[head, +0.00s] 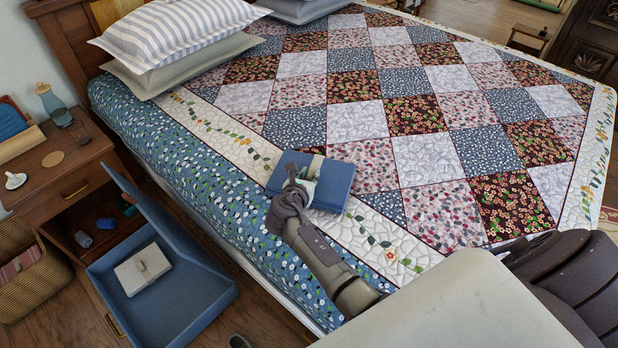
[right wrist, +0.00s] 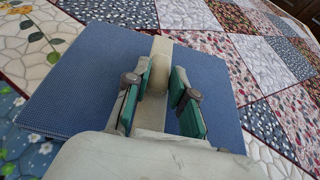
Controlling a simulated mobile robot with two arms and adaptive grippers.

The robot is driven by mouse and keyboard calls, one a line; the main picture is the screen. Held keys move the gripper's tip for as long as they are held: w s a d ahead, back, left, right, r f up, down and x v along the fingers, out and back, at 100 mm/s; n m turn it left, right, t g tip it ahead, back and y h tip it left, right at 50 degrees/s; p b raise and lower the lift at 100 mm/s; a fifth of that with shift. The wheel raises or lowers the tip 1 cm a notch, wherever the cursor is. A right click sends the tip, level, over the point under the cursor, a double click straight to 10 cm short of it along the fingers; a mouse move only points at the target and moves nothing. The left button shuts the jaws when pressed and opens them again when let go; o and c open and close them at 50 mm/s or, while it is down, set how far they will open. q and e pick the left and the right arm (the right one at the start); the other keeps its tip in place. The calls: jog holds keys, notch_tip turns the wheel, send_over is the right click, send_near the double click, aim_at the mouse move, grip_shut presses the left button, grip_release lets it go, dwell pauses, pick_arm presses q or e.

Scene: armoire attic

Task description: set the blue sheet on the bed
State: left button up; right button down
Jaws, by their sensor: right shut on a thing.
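The blue sheet (head: 338,184) is a flat, folded, dark blue bundle with a pale beige band around it. It is at the near side of the bed (head: 258,205), over the edge of the patchwork quilt. My right gripper (head: 298,182) is shut on the sheet at its band. In the right wrist view, the green-padded fingers (right wrist: 159,98) straddle the band, with the blue sheet (right wrist: 85,85) spread out on both sides. I cannot tell whether the sheet's underside touches the quilt. My left gripper is not in view.
Pillows (head: 180,50) lie at the bed's head. A wooden nightstand (head: 50,165) stands at left. An open blue box (head: 195,290) holding a white banded bundle (head: 142,268) is below the bed's near side. A wicker basket (head: 40,285) is beside it. The quilt's middle is clear.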

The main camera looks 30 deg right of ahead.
jog(key=shift+w+f, duration=0.1)
jog(key=shift+f, duration=0.1)
jog(key=c, duration=1)
grip_release()
jog(key=shift+f, duration=0.1)
jog(key=shift+o, duration=0.2)
jog(key=v, duration=1.2)
jog(key=shift+p, duration=0.45)
